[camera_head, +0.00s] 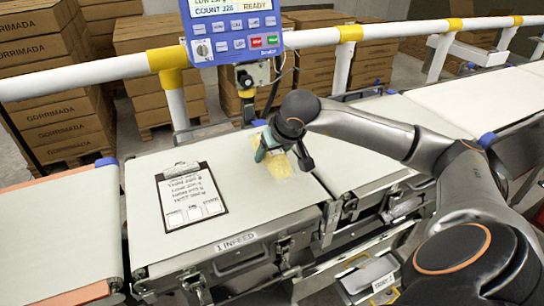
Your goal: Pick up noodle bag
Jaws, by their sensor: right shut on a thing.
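The noodle bag (279,169) is a pale yellow, partly see-through packet at the back right of the infeed belt (240,208). My right gripper (284,156) comes down over it from the right and is shut on it. The fingers and wrist hide part of the bag. I cannot tell whether the bag still touches the belt. My left gripper is not in view.
A clipboard (190,195) with a printed sheet lies on the infeed belt, left of the bag. Another belt (65,225) is at left, and stacked cartons (55,105) are behind.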

